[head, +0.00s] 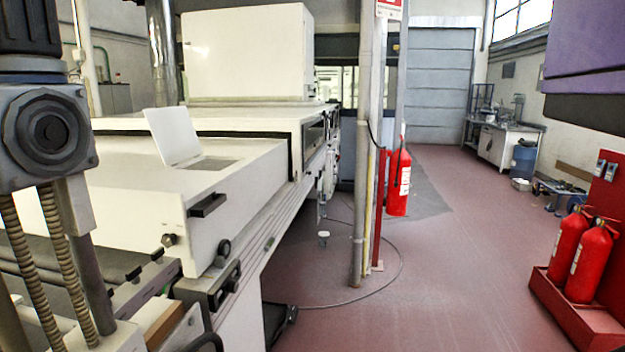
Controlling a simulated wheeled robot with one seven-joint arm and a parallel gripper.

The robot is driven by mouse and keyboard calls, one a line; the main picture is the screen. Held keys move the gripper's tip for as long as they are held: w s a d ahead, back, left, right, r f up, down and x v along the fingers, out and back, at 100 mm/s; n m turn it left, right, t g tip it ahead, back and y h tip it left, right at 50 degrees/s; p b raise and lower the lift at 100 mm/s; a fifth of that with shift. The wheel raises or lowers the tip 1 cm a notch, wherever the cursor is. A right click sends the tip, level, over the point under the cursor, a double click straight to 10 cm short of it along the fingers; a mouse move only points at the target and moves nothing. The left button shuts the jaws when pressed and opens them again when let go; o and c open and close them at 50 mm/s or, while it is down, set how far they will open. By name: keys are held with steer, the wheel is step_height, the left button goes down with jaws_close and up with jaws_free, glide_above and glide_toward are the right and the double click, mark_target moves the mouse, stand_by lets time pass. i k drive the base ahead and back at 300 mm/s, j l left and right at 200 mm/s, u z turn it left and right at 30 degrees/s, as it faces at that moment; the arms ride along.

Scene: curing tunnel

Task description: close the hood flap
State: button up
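The hood flap (172,136) is a thin white panel. It stands raised, leaning back to the left, on top of the long white hood (135,185) left of centre in the head view. In front of its lower edge, a grey rectangular opening (212,164) shows in the hood's top. What lies inside the opening is too small to tell. A dark handle (208,205) sits on the hood's near side face. My gripper is not in view.
Dark machinery with ribbed hoses fills the left edge. A grey post (362,170) stands right of the machine, with a red extinguisher (399,180) behind it. A cable (390,285) lies on the floor. More extinguishers (590,262) stand at right. The reddish floor (460,250) between is open.

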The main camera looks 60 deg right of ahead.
mark_target(173, 130)
steer(key=z, duration=1.25)
steer(key=i+l+z, duration=0.4)
steer(key=i, duration=0.5)
steer(key=i+z, duration=0.4)
steer(key=i, duration=0.5)
steer(key=i+l+u, duration=0.1)
steer(key=i+u, duration=0.25)
steer(key=i, duration=0.2)
steer(key=i+l+u, duration=0.25)
steer(key=i+u, duration=0.15)
steer(key=i, duration=0.15)
steer(key=i+l+u, duration=0.35)
steer(key=i+l, duration=0.1)
steer(key=i, duration=0.05)
